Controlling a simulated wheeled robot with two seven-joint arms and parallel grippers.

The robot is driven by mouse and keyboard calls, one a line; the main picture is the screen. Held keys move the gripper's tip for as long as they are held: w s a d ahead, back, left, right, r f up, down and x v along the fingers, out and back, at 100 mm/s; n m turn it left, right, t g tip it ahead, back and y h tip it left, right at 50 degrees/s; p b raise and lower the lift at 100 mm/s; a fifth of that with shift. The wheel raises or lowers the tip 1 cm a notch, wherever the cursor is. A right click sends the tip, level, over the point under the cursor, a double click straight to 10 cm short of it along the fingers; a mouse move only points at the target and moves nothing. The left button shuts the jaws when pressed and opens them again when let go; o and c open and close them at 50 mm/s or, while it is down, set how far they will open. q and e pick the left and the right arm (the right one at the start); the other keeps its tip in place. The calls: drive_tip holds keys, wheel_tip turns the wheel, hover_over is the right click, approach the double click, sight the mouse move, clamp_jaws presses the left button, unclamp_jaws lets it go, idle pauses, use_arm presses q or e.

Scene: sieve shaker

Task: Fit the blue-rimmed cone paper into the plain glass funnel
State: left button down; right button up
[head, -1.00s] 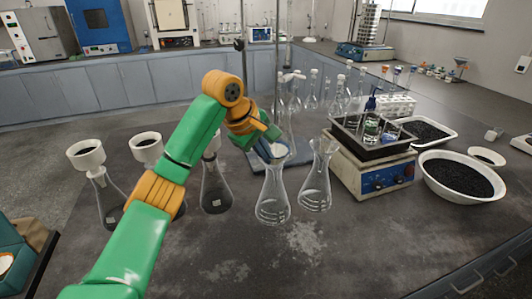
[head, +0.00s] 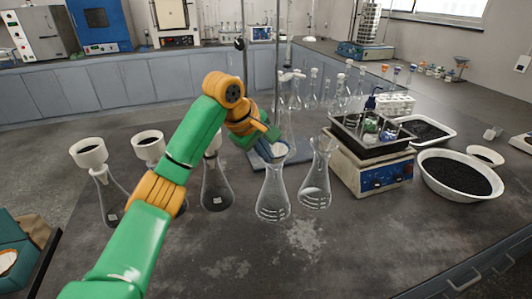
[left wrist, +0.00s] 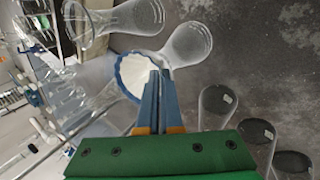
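The blue-rimmed cone paper (left wrist: 134,76) is white inside and shows at the tips of my left gripper in the left wrist view. The left gripper (left wrist: 158,76) has its blue fingers close together on the paper's rim. In the head view the left gripper (head: 272,137) is over the front clear flask (head: 272,192), and the paper (head: 277,150) shows as a pale patch at the top of that flask. The plain glass funnel there is see-through and partly hidden by the paper and fingers. I cannot tell whether the paper is seated in it. My right gripper is not in view.
A second clear flask with a glass top (head: 315,185) stands close on the right. Flasks with white, dark-filled funnels (head: 90,158) stand on the left. A balance (head: 375,172) and a white bowl of dark grains (head: 460,180) are on the right.

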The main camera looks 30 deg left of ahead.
use_arm(q)
drive_tip(key=shift+s+f, duration=0.2)
drive_tip(key=shift+f, duration=0.3)
drive_tip(key=shift+s+f, duration=0.2)
drive_tip(key=shift+f, duration=0.25)
idle(0.8)
drive_tip(key=c, duration=1)
unclamp_jaws()
drive_tip(key=r+p, duration=0.1)
drive_tip(key=p, duration=0.1)
drive_tip(key=w+r+p, duration=0.1)
drive_tip(key=r+p, duration=0.1)
drive_tip(key=p, duration=0.1)
drive_tip(key=shift+w+a+r+p, duration=0.25)
drive_tip(key=shift+a+r+p, duration=0.05)
drive_tip(key=shift+a, duration=0.05)
wheel_tip(320, 180, up, 2)
drive_tip(key=p, duration=0.2)
drive_tip(key=shift+s+d+r+p, duration=0.1)
drive_tip(key=shift+r+p, duration=0.15)
drive_tip(key=shift+p, duration=0.05)
drive_tip(key=shift+f, duration=0.15)
